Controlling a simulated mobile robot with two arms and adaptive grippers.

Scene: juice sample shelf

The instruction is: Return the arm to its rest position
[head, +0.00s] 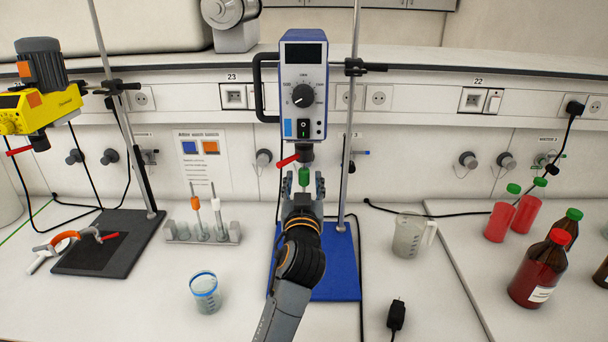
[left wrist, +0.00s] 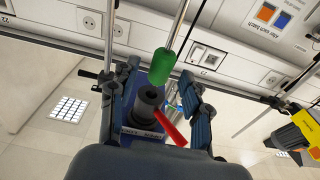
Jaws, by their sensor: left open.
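My left gripper (head: 304,182) is in front of the blue-and-white overhead stirrer (head: 303,92), below its dark chuck. Its fingers are open, one on each side of a green top (head: 304,176); I see no finger touching it. In the left wrist view, which looks tilted and upside down, the open fingers (left wrist: 162,95) flank the dark chuck (left wrist: 148,105) with its red lever (left wrist: 171,128). The green top (left wrist: 162,66) with a thin metal rod (left wrist: 181,24) sits at the chuck's end. Whether they touch is unclear. My right gripper is not in view.
A blue stand base (head: 335,275) lies under my left arm. A rack (head: 202,237) with orange- and white-topped rods and a beaker (head: 205,293) stand left. A jug (head: 408,236), black plug (head: 396,315) and brown bottle (head: 538,270) stand right. A metal stand pole (head: 348,150) rises close beside the gripper.

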